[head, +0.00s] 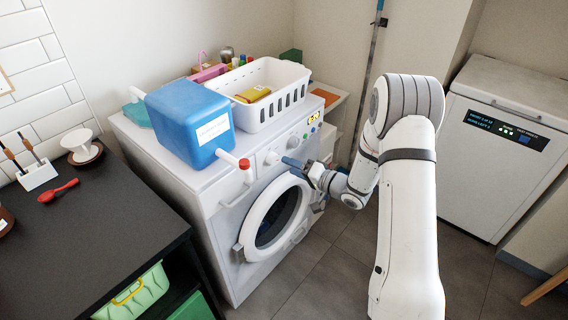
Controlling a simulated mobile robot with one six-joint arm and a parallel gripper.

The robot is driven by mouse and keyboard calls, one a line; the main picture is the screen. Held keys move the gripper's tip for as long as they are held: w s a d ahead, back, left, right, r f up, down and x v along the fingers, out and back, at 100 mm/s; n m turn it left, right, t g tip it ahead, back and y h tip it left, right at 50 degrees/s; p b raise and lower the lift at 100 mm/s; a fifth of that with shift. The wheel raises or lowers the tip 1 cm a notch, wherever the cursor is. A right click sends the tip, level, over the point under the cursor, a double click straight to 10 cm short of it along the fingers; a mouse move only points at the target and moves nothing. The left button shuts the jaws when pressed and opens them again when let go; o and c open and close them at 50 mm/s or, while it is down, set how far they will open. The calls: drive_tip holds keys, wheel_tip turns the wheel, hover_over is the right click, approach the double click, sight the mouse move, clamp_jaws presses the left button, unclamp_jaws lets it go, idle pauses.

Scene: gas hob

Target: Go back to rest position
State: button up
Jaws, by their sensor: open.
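My gripper (290,167) is at the end of my white arm, at the right part of the front of the white washing machine (215,225). Its blue-tipped fingers point left, close to the upper right of the round door (246,226). It is open, and I see nothing held between the fingers. I cannot tell whether the fingers touch the machine. My arm comes in from the right and covers part of the floor and the machine's right side.
On the machine stand a blue container (184,115) with a red-capped spout over the front edge, and a white basket (272,88). A dark counter (105,225) is at left. A white chest with a display (490,165) is at right. Grey floor (320,280) is clear in front.

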drive_tip(key=shift+v, duration=1.05)
drive_tip(key=s+d+r+h+p, duration=0.2)
drive_tip(key=d+r+h+p, duration=0.2)
drive_tip(key=d+r+h, duration=1)
drive_tip(key=s+r+g+p, duration=0.1)
drive_tip(key=s+r+g, duration=0.1)
drive_tip(key=s, duration=0.7)
drive_tip(key=s+a+r+n+g+p, duration=0.1)
drive_tip(key=s+r, duration=0.3)
drive_tip(key=s, duration=0.6)
drive_tip(key=s+r+g+p, duration=0.2)
drive_tip(key=s+r+g, duration=0.2)
drive_tip(key=s, duration=0.6)
drive_tip(key=shift+a+n, duration=0.25)
drive_tip(key=shift+n, duration=0.15)
